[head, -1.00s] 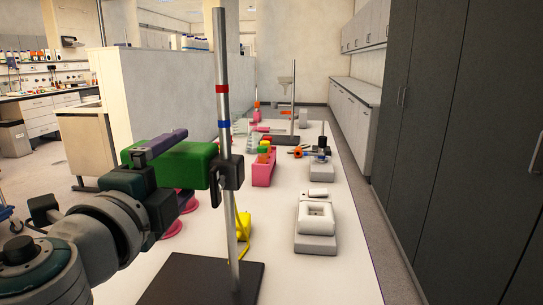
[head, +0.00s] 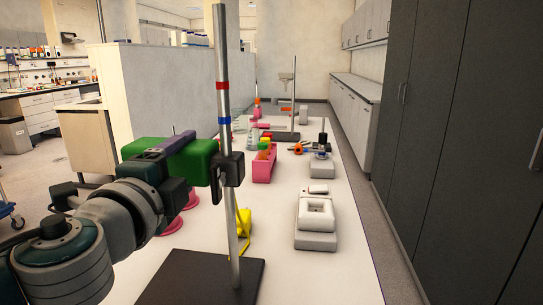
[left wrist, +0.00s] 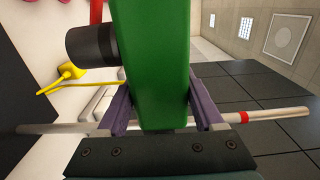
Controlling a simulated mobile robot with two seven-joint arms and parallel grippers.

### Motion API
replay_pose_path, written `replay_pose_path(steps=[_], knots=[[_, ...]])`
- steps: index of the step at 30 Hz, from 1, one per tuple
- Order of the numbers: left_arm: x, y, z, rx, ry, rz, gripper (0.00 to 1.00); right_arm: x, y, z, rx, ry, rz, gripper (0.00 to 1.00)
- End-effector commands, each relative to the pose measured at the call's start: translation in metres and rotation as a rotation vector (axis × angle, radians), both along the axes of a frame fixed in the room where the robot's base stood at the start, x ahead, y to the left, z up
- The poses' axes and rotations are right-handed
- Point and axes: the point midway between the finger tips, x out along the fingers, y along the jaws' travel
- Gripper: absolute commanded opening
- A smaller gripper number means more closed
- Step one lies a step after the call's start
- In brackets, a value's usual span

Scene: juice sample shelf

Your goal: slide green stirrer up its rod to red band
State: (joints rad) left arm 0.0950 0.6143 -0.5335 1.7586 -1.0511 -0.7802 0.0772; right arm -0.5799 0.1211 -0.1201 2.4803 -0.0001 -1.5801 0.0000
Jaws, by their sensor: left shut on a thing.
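The green stirrer (head: 198,160) is a green block with a black clamp (head: 231,169) around an upright metal rod (head: 233,220). The clamp sits below the blue band (head: 224,121), and the red band (head: 222,86) is higher up the rod. My left gripper (head: 178,142), with purple fingers, is shut on the green block from the left. In the left wrist view the stirrer (left wrist: 152,60) fills the space between the fingers. The red band (left wrist: 239,117) shows there on the rod, right of the fingers. My right gripper is not in view.
The rod stands on a dark base plate (head: 210,285) on a white table. A yellow thing (head: 243,222) lies behind the rod. A pink container (head: 263,168) and a white device (head: 316,222) stand farther back. A second rod stand is beyond them.

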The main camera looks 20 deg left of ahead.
Motion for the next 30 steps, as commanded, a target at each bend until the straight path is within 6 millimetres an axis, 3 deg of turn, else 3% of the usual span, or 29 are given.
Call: replay_pose_path(steps=[1, 12, 23, 30], knots=[[0.000, 0.000, 0.000, 0.000, 0.000, 0.000, 0.39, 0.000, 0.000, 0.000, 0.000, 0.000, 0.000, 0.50], [0.000, 0.000, 0.000, 0.001, 0.000, 0.000, 0.00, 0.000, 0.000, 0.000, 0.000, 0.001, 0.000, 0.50], [0.000, 0.000, 0.005, 0.000, 0.000, 0.000, 0.00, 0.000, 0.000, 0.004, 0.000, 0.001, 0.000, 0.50], [0.000, 0.000, 0.060, -0.001, -0.006, 0.000, 0.00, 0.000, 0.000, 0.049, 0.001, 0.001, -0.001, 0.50]])
